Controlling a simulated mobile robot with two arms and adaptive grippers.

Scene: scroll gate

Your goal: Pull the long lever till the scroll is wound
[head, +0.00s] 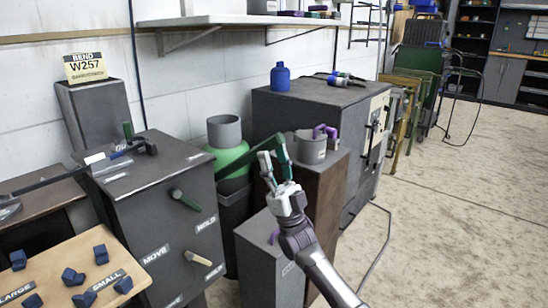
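My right gripper (271,151) is in the middle of the head view, with its arm coming up from the bottom. Its fingertips show apart, at the upper end of a long dark green bar (243,162). The bar slants down to the left, in front of a green bottle. It looks like a lever, but I cannot tell whether the fingers grip it or only stand beside it. The bar's lower end and mount are unclear. I cannot make out a scroll. My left gripper is not in view.
A dark cabinet (150,215) at the left has short handles and labels such as MOVE and HOLD. A table (60,262) with blue blocks stands at the lower left. Larger grey cabinets (310,108) stand behind my gripper. The floor (460,210) at the right is mostly clear.

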